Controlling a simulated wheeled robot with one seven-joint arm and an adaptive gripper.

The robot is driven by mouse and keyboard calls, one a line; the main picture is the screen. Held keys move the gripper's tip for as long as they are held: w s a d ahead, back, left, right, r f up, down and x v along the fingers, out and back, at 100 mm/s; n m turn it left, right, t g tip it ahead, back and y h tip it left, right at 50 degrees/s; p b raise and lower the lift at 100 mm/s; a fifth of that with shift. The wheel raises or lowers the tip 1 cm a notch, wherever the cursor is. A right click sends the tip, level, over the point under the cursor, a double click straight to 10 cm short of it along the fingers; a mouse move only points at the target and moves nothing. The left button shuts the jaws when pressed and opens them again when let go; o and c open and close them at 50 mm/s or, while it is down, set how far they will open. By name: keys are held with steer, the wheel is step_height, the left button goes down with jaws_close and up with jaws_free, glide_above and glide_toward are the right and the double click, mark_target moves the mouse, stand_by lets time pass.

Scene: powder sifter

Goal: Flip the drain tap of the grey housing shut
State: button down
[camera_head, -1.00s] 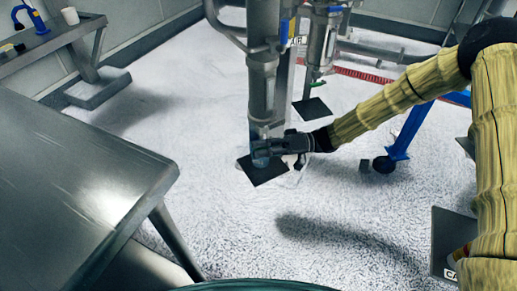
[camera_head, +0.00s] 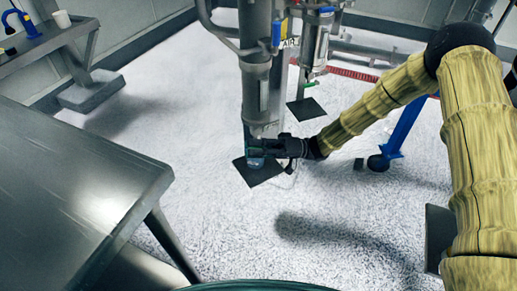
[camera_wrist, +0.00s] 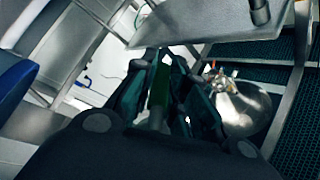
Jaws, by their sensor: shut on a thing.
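The grey housing (camera_head: 256,78) is a tall upright metal cylinder in the middle of the head view. My gripper (camera_head: 262,147) reaches in from the right and sits sideways at its lower end. In the wrist view my gripper's dark fingers (camera_wrist: 160,92) close around a narrow green bar (camera_wrist: 158,84), which looks like the drain tap's handle. The fingers hide most of it, so I cannot tell the tap's angle. In the head view the tap itself is hidden behind my gripper.
A dark square plate (camera_head: 262,178) lies on the floor below my gripper. A second, slimmer unit with a green handle (camera_head: 311,84) stands to the right. A blue post (camera_head: 400,135) is further right. A steel table (camera_head: 70,190) fills the left. Open white floor lies in front.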

steer(key=shift+w+r, duration=0.1)
steer(key=c, duration=1.4)
jaws_free()
steer(key=shift+d, duration=0.1)
steer(key=v, duration=1.2)
